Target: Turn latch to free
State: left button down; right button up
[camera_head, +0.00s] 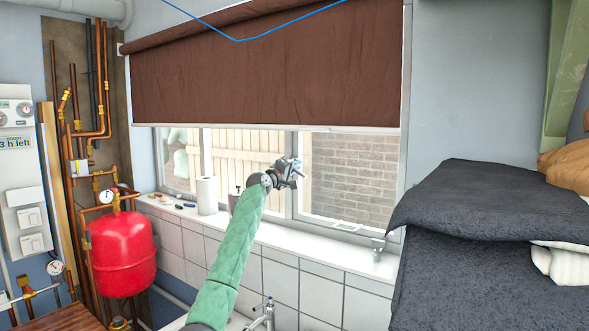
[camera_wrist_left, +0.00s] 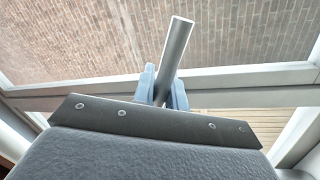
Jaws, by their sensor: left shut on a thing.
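The latch shows in the left wrist view as a smooth grey metal bar (camera_wrist_left: 178,50). It stands up from between the fingers, tilted a little to the right. My left gripper (camera_wrist_left: 161,88) is shut on it, with a pale blue fingertip on each side. In the head view my left gripper (camera_head: 297,167) is up at the window, by its middle upright. The latch is too small to make out there, and its mount is hidden behind the gripper in the wrist view. The window (camera_head: 350,175) looks out on a brick wall and a wooden fence. My right gripper is not in view.
A brown blind (camera_head: 265,75) hangs over the upper window. The white sill (camera_head: 275,232) carries a paper roll (camera_head: 207,195) and small items. A tap (camera_head: 264,312) is below. A red tank (camera_head: 122,255) and pipes stand left; dark folded cloth (camera_head: 480,215) is piled right.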

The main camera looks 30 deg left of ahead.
pick_arm(q)
jog(key=shift+r+n, duration=0.1)
jog(key=shift+n, duration=0.4)
jog(key=c, duration=1.4)
grip_release()
jog(key=shift+c, duration=0.2)
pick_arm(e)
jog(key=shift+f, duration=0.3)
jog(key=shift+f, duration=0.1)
